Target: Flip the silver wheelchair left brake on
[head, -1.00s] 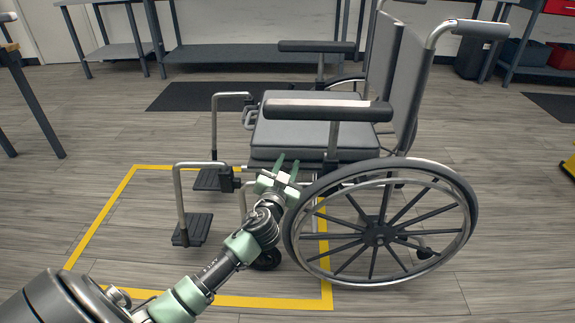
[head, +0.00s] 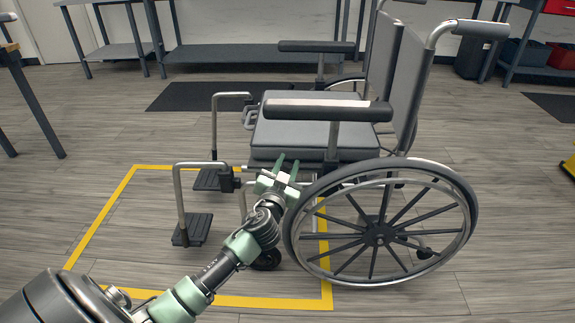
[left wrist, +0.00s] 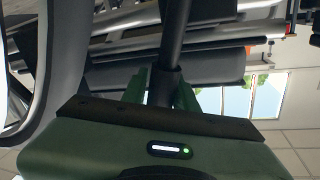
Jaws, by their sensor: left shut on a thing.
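The silver wheelchair (head: 312,134), with a grey seat and dark armrests, faces left and shows its left side. Its near large wheel (head: 468,225) is right of my left gripper (head: 286,163). The gripper is just ahead of the wheel's front rim, below the seat edge. In the left wrist view a dark rod (left wrist: 173,42), apparently the left brake lever, stands between the green fingers, which are shut on it. In the head view the lever is mostly hidden by the gripper, and I cannot tell its brake position. My right gripper is not in view.
Footrests (head: 192,229) extend left of my left gripper, with the nearer one close to my forearm. Yellow floor tape (head: 240,301) runs under the chair's front. A dark mat (head: 200,96) and shelving (head: 255,55) are behind. The floor at lower right is clear.

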